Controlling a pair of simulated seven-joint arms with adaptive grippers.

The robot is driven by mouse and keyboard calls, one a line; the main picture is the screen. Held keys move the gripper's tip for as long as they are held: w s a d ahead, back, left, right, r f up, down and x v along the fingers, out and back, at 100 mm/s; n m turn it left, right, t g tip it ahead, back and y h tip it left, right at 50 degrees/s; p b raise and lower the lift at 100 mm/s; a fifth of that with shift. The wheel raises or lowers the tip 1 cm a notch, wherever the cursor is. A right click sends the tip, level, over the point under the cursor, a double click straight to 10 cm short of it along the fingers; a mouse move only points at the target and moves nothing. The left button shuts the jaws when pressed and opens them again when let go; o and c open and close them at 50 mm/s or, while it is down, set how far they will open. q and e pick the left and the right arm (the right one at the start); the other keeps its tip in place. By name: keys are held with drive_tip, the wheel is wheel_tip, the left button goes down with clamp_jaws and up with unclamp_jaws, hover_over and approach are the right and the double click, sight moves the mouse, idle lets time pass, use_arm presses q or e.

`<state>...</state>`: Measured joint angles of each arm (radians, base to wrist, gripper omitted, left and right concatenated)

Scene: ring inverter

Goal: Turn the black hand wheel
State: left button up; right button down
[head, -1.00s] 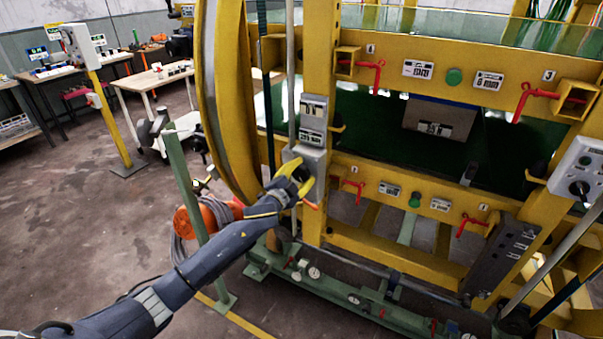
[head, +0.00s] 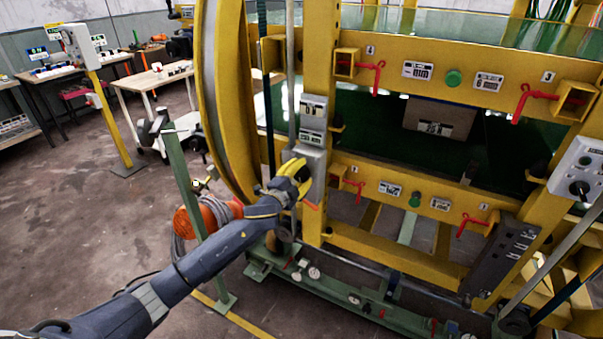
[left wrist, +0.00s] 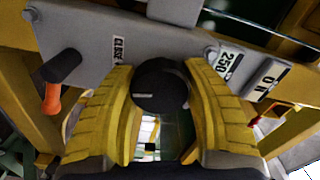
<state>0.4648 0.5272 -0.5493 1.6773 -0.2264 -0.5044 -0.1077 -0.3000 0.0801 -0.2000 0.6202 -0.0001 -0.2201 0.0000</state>
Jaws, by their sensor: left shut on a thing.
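The black hand wheel (left wrist: 161,86) is a round black knob on a grey panel (left wrist: 185,38), seen in the left wrist view between the fingers of my left gripper (left wrist: 160,105). In the head view the grey panel is on the yellow frame's left post. There my left gripper (head: 296,178) reaches it from the lower left, its yellow fingers closed around the wheel, which they mostly hide. A white mark shows on the wheel's face. My right gripper is not in view.
A black lever with an orange end (left wrist: 52,97) sits left of the wheel on the same panel. Red clamp handles (head: 474,228) stick out from the yellow frame. An orange cable reel (head: 203,215) and a green post (head: 190,205) stand near my left arm.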

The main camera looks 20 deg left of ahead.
use_arm(q)
drive_tip(key=o, duration=1.3)
drive_tip(key=s, duration=0.4)
drive_tip(key=s+a, duration=0.1)
drive_tip(key=s, duration=0.3)
drive_tip(key=s+a, duration=0.1)
drive_tip(key=s, duration=0.2)
drive_tip(key=shift+s, duration=0.4)
